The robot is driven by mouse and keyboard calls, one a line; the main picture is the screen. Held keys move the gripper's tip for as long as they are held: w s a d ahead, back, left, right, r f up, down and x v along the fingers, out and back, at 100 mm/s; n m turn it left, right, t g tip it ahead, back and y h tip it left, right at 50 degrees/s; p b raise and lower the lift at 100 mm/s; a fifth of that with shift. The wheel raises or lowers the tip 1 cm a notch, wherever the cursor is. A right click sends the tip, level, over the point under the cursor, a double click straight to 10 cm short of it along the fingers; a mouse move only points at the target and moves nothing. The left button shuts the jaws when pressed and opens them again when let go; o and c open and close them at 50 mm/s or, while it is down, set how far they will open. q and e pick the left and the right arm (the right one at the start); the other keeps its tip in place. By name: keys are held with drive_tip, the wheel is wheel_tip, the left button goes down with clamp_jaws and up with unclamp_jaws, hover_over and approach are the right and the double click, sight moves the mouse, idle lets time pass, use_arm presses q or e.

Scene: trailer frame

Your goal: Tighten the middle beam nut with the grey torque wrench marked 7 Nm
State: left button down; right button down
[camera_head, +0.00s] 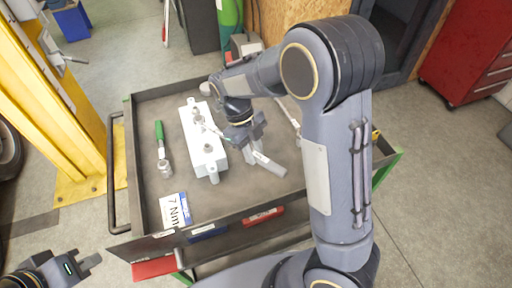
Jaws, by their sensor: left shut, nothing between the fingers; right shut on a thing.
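The pale beam (206,158) lies on the cart top, with nuts along its upper face. My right gripper (246,141) is shut on the grey torque wrench (268,164), to the right of the beam. The wrench's handle end points to the lower right, and its shaft runs left over the beam towards the middle nut (198,121). Whether the wrench head is seated on that nut is too small to tell. A "7 Nm" card (174,209) lies at the cart's front left. My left gripper (90,263) is shut and empty at the lower left, away from the cart.
A green-handled wrench (160,146) lies left of the beam on the cart (232,196). Another tool (288,114) lies partly hidden behind my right arm. The cart has a raised rim and a handle (113,175) on its left. A yellow post (60,90) stands further left.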

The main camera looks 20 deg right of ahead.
drive_tip(key=shift+s+a+m+p, duration=0.15)
drive_tip(key=shift+s+a+m, duration=0.2)
drive_tip(key=shift+a, duration=0.25)
drive_tip(key=shift+s+a+m+p, duration=0.2)
drive_tip(key=shift+a+m, duration=0.15)
drive_tip(key=shift+a, duration=0.2)
drive_tip(key=a+m+p, duration=0.1)
drive_tip(key=s+a+y+p, duration=0.1)
drive_tip(key=a+p, duration=0.1)
drive_tip(key=shift+m, duration=0.4)
